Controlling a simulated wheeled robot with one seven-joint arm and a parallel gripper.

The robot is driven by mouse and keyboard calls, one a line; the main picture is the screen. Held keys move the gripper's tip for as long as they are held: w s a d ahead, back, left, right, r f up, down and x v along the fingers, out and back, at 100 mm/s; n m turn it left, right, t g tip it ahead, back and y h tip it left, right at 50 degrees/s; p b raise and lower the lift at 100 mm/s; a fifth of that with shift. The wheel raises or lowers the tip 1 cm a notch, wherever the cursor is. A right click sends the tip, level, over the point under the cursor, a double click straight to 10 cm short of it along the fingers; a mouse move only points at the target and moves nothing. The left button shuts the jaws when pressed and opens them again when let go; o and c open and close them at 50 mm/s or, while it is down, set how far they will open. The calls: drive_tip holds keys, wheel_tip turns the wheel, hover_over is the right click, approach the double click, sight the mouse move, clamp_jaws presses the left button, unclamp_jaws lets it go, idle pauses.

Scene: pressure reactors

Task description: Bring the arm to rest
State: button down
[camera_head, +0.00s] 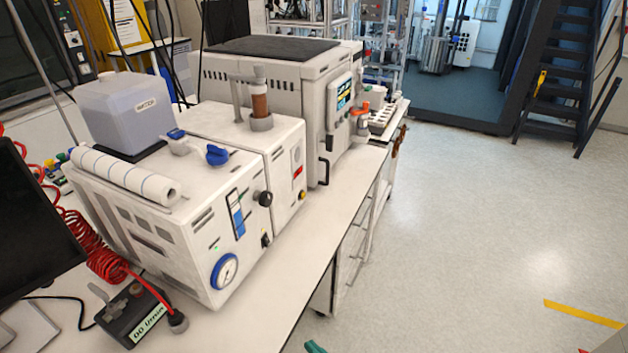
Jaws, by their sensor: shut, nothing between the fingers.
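My gripper and arm do not show in the head view. A white bench (335,222) runs from the near left toward the back. On it stands a white instrument (165,225) with a round gauge, a black knob and a paper roll on top. Behind it is a larger white instrument (313,100) with a small lit screen and a dark top. A small teal tip (315,347) shows at the bottom edge; I cannot tell what it belongs to.
A black monitor (35,230), a red coiled hose (92,250) and a small black box (132,315) crowd the near left of the bench. The floor (475,215) on the right is open, with yellow tape (583,314). Dark metal stairs (560,75) stand at the back right.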

drive_tip(key=s+d+f+m+t+h, duration=0.1)
drive_tip(key=s+f+m+h, duration=0.2)
drive_tip(key=s, duration=0.5)
drive_tip(key=s+d+f+m+h, duration=0.15)
drive_tip(key=s+h, duration=0.25)
drive_tip(key=s, duration=0.4)
drive_tip(key=s+a+r+n+t, duration=0.1)
drive_tip(key=s+a+r+t, duration=0.2)
drive_tip(key=s+r, duration=0.8)
drive_tip(key=shift+s+r+t+h, duration=0.3)
drive_tip(key=shift+s+r+h, duration=0.1)
drive_tip(key=shift+r, duration=0.4)
